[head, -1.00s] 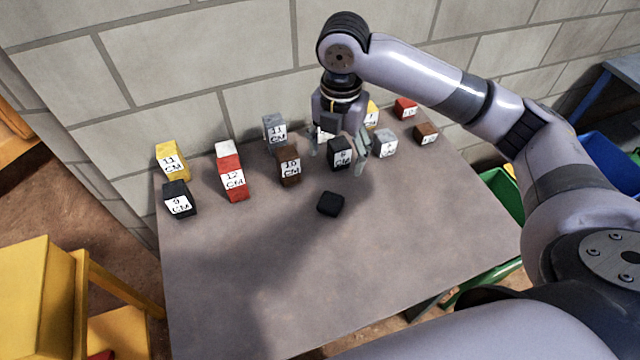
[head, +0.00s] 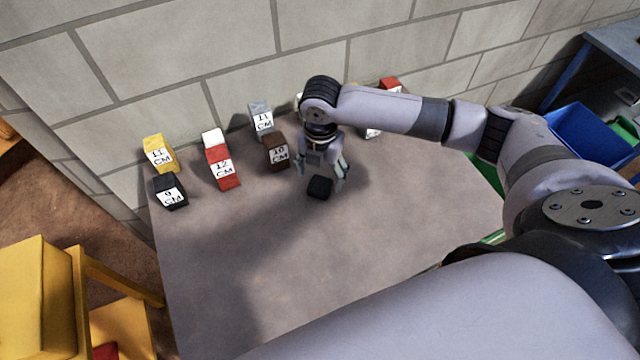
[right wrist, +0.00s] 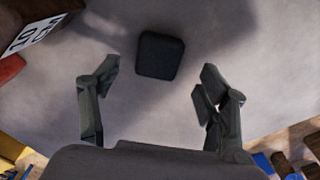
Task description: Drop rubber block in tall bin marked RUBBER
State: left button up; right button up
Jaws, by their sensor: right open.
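A small black block (head: 319,187), which looks like the rubber block, lies alone on the grey table (head: 270,275). My right gripper (head: 320,175) is open and empty, pointing down over this block. In the right wrist view the block (right wrist: 160,55) lies ahead of and between the spread fingertips (right wrist: 160,70), with a gap on both sides and no contact. My left gripper is not in view. No bin with a readable RUBBER mark shows.
Several labelled blocks stand along the wall: yellow (head: 159,153), black (head: 170,191), red (head: 222,168), brown (head: 275,152) and grey (head: 261,118). My right arm hides others. A blue bin (head: 590,138) stands beyond the table at right. The table's front is clear.

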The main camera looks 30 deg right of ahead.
aim_at(320, 184)
notch_tip(320, 184, down, 4)
jog(key=shift+f+p, duration=0.1)
jog(key=shift+p, duration=0.3)
jog(key=shift+c, duration=0.4)
jog(key=shift+w, duration=0.1)
jog(key=c, duration=1.3)
jog(key=shift+c, duration=0.2)
jog(key=shift+r, duration=0.2)
